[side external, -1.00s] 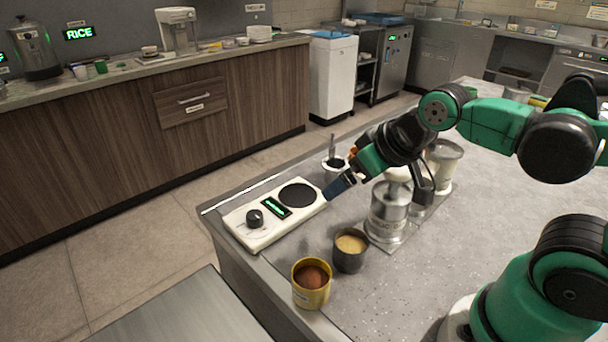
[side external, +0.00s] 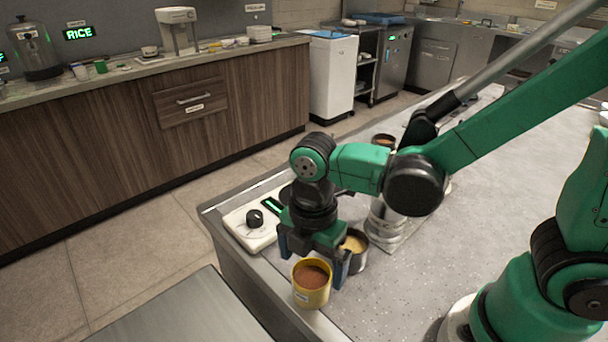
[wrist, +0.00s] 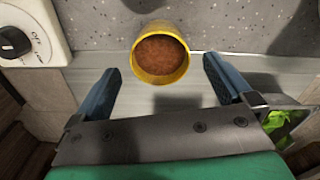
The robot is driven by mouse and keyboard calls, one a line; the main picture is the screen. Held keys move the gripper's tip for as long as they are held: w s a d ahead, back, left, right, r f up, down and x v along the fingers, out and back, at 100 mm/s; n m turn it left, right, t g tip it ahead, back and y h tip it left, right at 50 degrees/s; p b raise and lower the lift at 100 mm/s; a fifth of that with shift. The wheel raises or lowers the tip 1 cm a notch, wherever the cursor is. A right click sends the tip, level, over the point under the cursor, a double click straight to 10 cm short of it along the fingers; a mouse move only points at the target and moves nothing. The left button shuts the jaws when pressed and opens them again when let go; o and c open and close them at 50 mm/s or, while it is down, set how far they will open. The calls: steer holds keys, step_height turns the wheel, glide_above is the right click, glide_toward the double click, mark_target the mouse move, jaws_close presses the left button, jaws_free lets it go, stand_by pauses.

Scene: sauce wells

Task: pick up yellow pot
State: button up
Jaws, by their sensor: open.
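The yellow pot (side external: 312,291) stands upright at the front edge of the grey counter, filled with a reddish-brown content. In the wrist view the yellow pot (wrist: 160,55) lies ahead of the fingertips, between their lines. My gripper (side external: 314,262) is open and empty, pointing down just above and behind the pot in the side view. In the wrist view my gripper (wrist: 160,68) has its two blue fingers spread wider than the pot, with no visible contact.
A dark pot with yellow content (side external: 355,250) stands close behind the yellow pot, partly hidden by my gripper. A white hot plate with a knob (side external: 250,232) is to the left. A metal canister (side external: 385,222) stands behind. The counter (side external: 420,290) to the right is clear.

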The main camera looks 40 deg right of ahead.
mark_target(311, 276)
steer(key=shift+f, duration=1.8)
steer(key=c, duration=1.3)
